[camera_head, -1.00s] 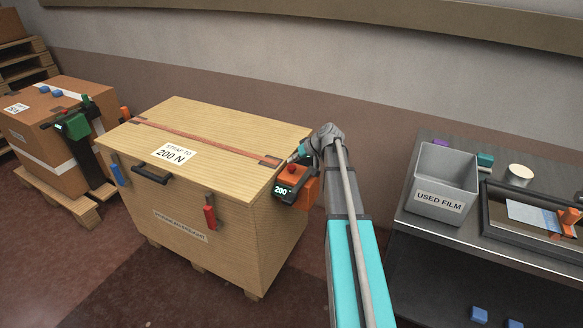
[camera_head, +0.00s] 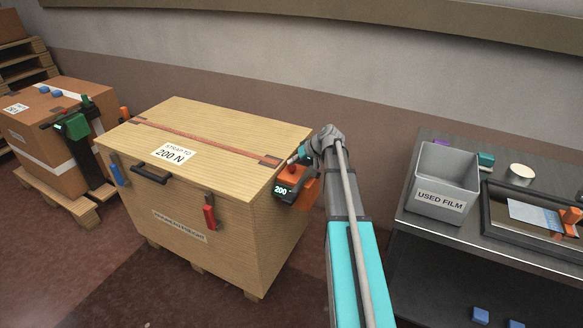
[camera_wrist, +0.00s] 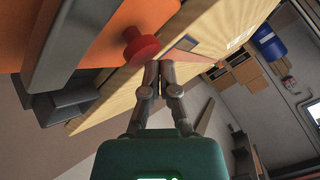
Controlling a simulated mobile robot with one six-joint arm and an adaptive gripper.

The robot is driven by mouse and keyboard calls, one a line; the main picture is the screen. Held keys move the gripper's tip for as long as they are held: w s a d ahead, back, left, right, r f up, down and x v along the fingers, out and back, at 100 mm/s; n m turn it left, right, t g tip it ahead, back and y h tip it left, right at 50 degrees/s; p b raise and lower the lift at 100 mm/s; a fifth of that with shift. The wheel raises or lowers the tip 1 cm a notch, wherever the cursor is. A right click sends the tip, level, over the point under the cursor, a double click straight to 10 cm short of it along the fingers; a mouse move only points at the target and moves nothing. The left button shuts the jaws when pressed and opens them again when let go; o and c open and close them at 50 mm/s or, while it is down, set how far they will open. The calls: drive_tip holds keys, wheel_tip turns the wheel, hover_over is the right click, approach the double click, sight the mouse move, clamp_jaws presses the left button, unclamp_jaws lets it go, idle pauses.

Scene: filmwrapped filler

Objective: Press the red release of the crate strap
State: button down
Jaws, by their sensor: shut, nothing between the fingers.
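The wooden crate (camera_head: 235,245) stands in the middle of the head view with an orange strap (camera_head: 205,139) across its lid. An orange strap tensioner (camera_head: 307,190) with a display reading 200 sits at the crate's right edge. In the wrist view its round red release (camera_wrist: 142,47) stands out from the orange body. My gripper (camera_wrist: 160,66) is shut and empty, its fingertips just beside the red release. I cannot tell whether they touch it. In the head view the gripper end (camera_head: 299,156) is at the top of the tensioner and partly hides the release.
A grey bin labelled USED FILM (camera_head: 440,205) and a framed tray (camera_head: 486,222) stand on the dark bench at right. A brown carton (camera_head: 45,150) on a pallet, with a green tool (camera_head: 75,125), stands at left. Red (camera_head: 209,215) and blue (camera_head: 117,172) handles hang on the crate front.

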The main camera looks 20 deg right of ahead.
sight(293, 167)
drive_tip(key=shift+f+b, duration=0.9)
idle(1.4)
drive_tip(key=shift+r, duration=0.15)
drive_tip(key=shift+r+p, duration=1.2)
drive_tip(key=shift+p, duration=0.15)
drive_tip(key=shift+r, duration=0.1)
drive_tip(key=shift+r+p, duration=2.4)
drive_tip(key=shift+p, duration=0.1)
